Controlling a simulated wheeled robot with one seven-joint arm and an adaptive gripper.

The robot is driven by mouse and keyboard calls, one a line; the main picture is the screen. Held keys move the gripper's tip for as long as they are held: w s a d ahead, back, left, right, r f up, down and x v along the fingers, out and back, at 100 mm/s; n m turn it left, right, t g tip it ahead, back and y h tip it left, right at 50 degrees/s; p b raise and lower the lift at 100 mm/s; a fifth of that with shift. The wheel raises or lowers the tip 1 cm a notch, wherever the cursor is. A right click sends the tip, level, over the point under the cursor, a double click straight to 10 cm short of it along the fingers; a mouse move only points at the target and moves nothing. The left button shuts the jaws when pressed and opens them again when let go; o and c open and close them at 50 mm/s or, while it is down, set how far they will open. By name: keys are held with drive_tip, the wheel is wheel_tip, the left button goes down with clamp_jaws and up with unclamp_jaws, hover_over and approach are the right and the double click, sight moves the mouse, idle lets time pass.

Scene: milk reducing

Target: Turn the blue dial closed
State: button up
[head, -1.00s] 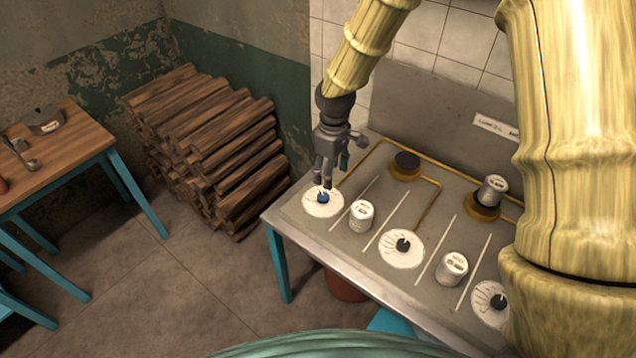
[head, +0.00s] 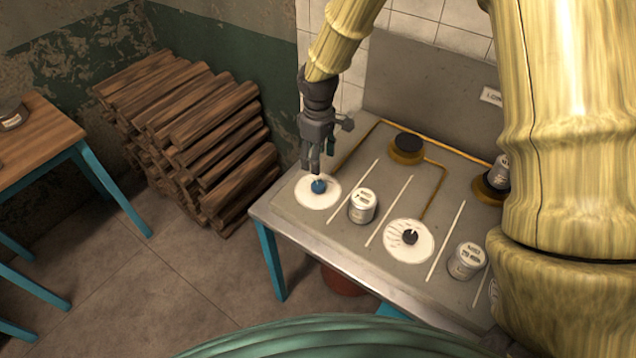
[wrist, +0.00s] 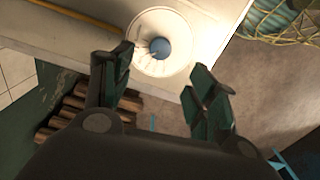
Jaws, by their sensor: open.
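The blue dial (head: 318,186) sits on a round white plate (head: 304,196) at the left end of the grey table. It also shows in the wrist view as a blue knob (wrist: 160,47) on its white disc, beyond the fingertips. My gripper (head: 310,168) points down just above and slightly behind the dial in the head view. In the wrist view my gripper (wrist: 165,78) is open, with its two green-padded fingers apart and nothing between them. I cannot tell whether a fingertip touches the dial.
A white can (head: 362,206) stands right of the blue dial. A dark dial (head: 410,237) on another white disc and a second can (head: 466,261) are further right. A log pile (head: 190,135) is left of the table (head: 300,238).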

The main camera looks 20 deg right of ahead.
sight(318, 184)
drive_tip(key=shift+f+p, duration=1.45)
drive_tip(key=shift+f, duration=3.75)
drive_tip(key=c, duration=1.1)
drive_tip(key=shift+o, duration=0.2)
drive_tip(key=shift+m, duration=0.3)
drive_tip(key=m+b, duration=0.1)
drive_tip(key=m, duration=0.3)
drive_tip(key=m+b, duration=0.1)
drive_tip(key=m, duration=0.4)
drive_tip(key=shift+m, duration=0.3)
